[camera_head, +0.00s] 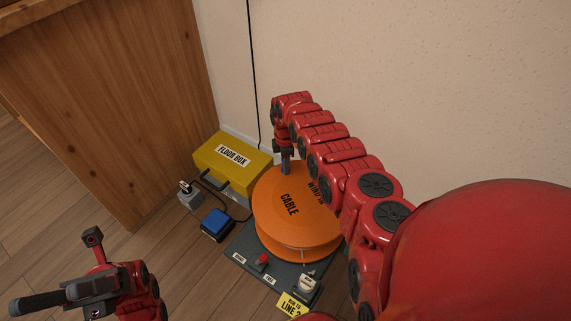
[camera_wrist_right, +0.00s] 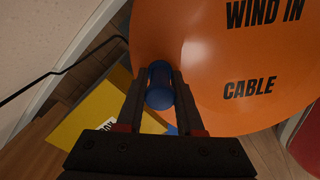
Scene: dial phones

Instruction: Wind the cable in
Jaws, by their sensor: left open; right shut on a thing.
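An orange cable reel (camera_head: 290,215) lies flat on a dark base plate (camera_head: 243,248), with "CABLE" and "WIND IN" printed on its top. My right gripper (camera_head: 286,166) points down at the reel's far left edge. In the right wrist view its two fingers are shut on a blue knob (camera_wrist_right: 160,85) at the rim of the reel (camera_wrist_right: 240,60). In the head view the knob is hidden by the gripper. My left gripper (camera_head: 52,272) is open and empty at the lower left, away from the reel.
A yellow floor box (camera_head: 228,160) stands by the wall, left of the reel. A blue block (camera_head: 217,222) and a grey plug-like piece (camera_head: 190,197) with dark cable lie near it. A red button (camera_head: 263,260) and a pale switch (camera_head: 307,284) sit on the base plate. A wooden cabinet (camera_head: 110,100) stands left.

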